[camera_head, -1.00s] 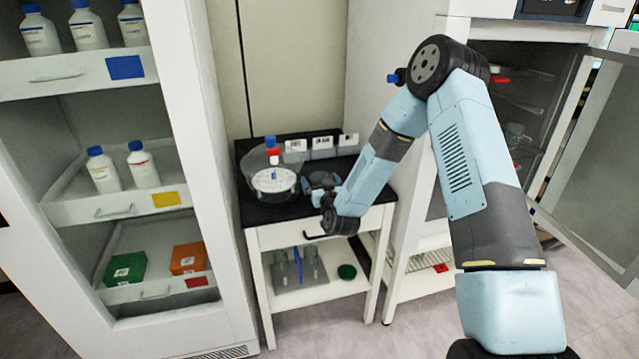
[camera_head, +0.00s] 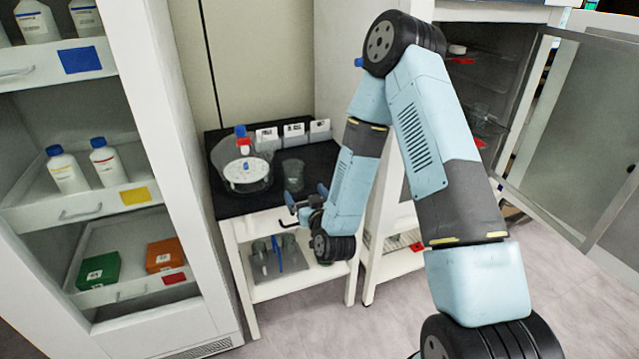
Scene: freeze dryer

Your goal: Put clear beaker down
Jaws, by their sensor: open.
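The clear beaker (camera_head: 293,175) stands upright on the black top of the small white table (camera_head: 232,204), right of the round glass vessel with a white disc. My gripper (camera_head: 306,199) is open and empty. It is in front of the beaker and a little below it in the picture, near the table's front edge. The fingers appear apart from the beaker. My forearm and wrist hide part of the table's right side.
A glass vessel with a white disc (camera_head: 246,172) stands left of the beaker. Labelled grey boxes (camera_head: 293,136) line the table's back. A shelf cabinet (camera_head: 150,100) stands at left. An open glass door (camera_head: 585,140) stands at right. Beakers sit on the lower shelf.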

